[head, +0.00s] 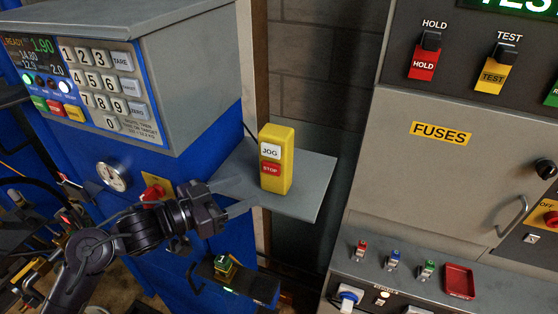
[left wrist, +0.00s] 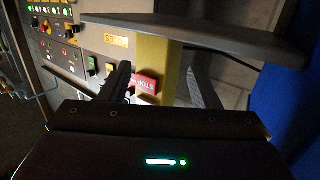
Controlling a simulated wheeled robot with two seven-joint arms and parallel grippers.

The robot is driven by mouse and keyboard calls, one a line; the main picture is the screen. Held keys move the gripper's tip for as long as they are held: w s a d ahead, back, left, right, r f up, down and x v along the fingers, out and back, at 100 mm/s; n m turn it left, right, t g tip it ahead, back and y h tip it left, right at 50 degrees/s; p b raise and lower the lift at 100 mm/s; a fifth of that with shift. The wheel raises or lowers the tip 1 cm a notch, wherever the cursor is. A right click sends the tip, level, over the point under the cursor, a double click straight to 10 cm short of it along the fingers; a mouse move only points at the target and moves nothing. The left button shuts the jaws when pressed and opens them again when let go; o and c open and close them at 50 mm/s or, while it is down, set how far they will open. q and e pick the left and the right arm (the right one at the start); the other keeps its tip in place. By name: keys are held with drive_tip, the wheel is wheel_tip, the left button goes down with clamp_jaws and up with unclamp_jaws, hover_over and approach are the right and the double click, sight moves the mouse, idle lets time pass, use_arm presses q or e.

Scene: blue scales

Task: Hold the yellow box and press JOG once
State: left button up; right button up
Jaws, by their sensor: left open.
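The yellow box (head: 285,170) stands upright on a small grey shelf (head: 312,195) in the head view. Its front carries a white JOG button (head: 270,151) above a red STOP button (head: 270,168). My left gripper (head: 238,193) is open, just left of the box and pointing toward it. In the left wrist view the yellow box (left wrist: 153,52) shows between the two spread fingers, with the red STOP button (left wrist: 145,86) visible. JOG cannot be made out there. Contact between fingers and box cannot be told. My right gripper is not in view.
The blue scale (head: 200,220) with its grey keypad housing (head: 190,60) stands left of the shelf. A grey fuse panel (head: 430,175) stands at the right, with a lower console (head: 410,285). A dark gap lies between shelf and panel.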

sight(266, 182)
use_arm(q)
drive_tip(key=b+x, duration=0.1)
drive_tip(key=x, duration=0.1)
drive_tip(key=shift+w+d+f, duration=0.1)
drive_tip(key=shift+w+d, duration=0.15)
drive_tip(key=shift+d, duration=0.05)
drive_tip(key=x, duration=0.4)
drive_tip(key=shift+w+d, duration=0.25)
drive_tip(key=shift+d, duration=0.25)
drive_tip(key=shift+w+d, duration=0.15)
drive_tip(key=shift+d, duration=0.05)
drive_tip(key=shift+c, duration=0.2)
drive_tip(key=c, duration=0.9)
clamp_jaws()
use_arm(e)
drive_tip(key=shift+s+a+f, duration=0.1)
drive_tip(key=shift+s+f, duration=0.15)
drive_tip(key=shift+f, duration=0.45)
